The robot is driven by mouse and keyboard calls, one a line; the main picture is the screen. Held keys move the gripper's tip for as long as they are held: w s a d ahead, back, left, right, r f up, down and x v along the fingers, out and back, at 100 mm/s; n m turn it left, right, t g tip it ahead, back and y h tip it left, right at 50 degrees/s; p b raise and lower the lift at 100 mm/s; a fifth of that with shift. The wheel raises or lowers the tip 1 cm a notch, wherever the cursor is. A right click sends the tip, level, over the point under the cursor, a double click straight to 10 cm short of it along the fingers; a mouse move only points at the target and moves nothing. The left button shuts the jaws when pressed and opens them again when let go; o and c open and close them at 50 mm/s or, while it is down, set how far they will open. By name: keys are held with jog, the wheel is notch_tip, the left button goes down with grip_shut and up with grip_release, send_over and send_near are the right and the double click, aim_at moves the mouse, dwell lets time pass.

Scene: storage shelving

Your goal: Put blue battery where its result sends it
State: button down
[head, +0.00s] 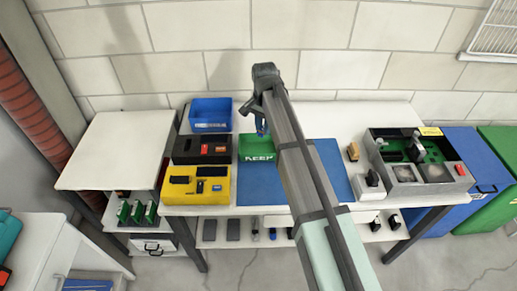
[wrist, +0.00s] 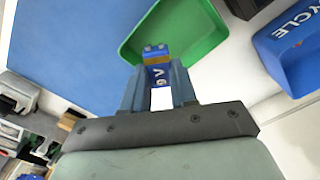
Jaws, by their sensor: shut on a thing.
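A blue battery (wrist: 157,72) with an orange band and white 9V lettering shows in the wrist view. My gripper (wrist: 158,84) is shut on it, one finger on each side. The green tray (wrist: 211,42) lies beyond and below the battery, which overlaps the tray's near edge in this view. In the head view the green tray (head: 247,147) is marked KEEP, and my gripper (head: 261,124) hangs near its upper right; my arm hides part of the tray. A blue bin (head: 210,127) stands behind and left of it; its lettering reads as CYCLE in the wrist view (wrist: 296,40).
A blue mat (head: 332,165) lies right of the green tray. A black box (head: 201,140) and a yellow box (head: 219,199) stand to its left. A grey device (head: 405,188) with green boards stands on the right. Small items lie on the lower shelf.

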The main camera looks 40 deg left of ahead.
jog(key=shift+m, duration=1)
jog(key=shift+f, duration=0.15)
jog(key=shift+f, duration=2.85)
jog(key=c, duration=0.8)
grip_release()
jog(key=shift+r, duration=0.1)
notch_tip(320, 180, up, 14)
jog(key=shift+f, duration=0.2)
